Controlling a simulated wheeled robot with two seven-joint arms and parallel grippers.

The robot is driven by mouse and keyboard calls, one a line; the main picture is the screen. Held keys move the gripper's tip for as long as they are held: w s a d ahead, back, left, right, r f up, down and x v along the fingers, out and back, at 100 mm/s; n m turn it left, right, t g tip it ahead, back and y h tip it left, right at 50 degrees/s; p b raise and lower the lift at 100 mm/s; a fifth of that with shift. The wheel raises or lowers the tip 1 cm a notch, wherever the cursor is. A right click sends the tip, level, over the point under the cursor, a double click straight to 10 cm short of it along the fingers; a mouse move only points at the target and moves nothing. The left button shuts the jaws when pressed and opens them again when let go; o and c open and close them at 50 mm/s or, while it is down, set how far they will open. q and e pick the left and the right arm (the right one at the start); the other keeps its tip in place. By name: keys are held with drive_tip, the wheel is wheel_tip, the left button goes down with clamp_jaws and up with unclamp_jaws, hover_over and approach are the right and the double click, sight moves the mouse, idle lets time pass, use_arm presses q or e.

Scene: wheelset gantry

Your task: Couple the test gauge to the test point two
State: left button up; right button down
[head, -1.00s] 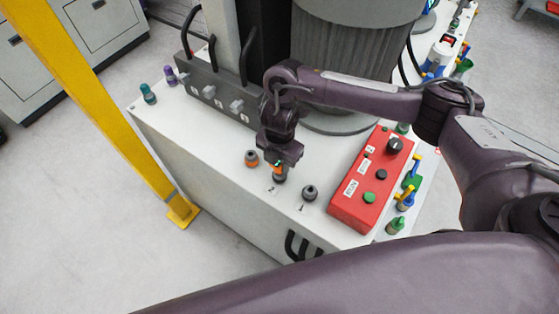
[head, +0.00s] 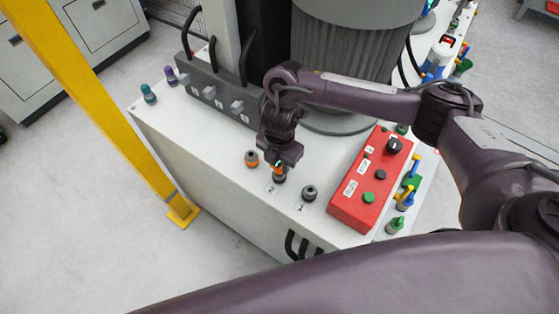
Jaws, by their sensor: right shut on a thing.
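My right gripper (head: 279,166) points down over the white cabinet top and is shut on a small orange part (head: 278,169), seemingly the test gauge, mostly hidden by the gripper. The orange part is right above or on a dark fitting (head: 280,178) beside the label "2", test point two. I cannot tell whether the two are coupled. A dark fitting (head: 309,192) stands to the right by the label "1". My left gripper is not in view.
A red control box (head: 345,205) with buttons and a knob stands close on the right. A grey block (head: 215,92) with levers and a large ribbed cylinder (head: 345,60) stand behind. A yellow post (head: 95,110) rises at the left. The cabinet's left top is mostly clear.

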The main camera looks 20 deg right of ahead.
drive_tip(key=shift+f+b, duration=0.35)
drive_tip(key=shift+f, duration=0.1)
idle(0.3)
drive_tip(key=c, duration=1)
unclamp_jaws()
drive_tip(key=shift+r, duration=0.1)
wheel_tip(320, 180, up, 8)
drive_tip(key=shift+f+p, duration=0.1)
drive_tip(key=shift+p, duration=0.85)
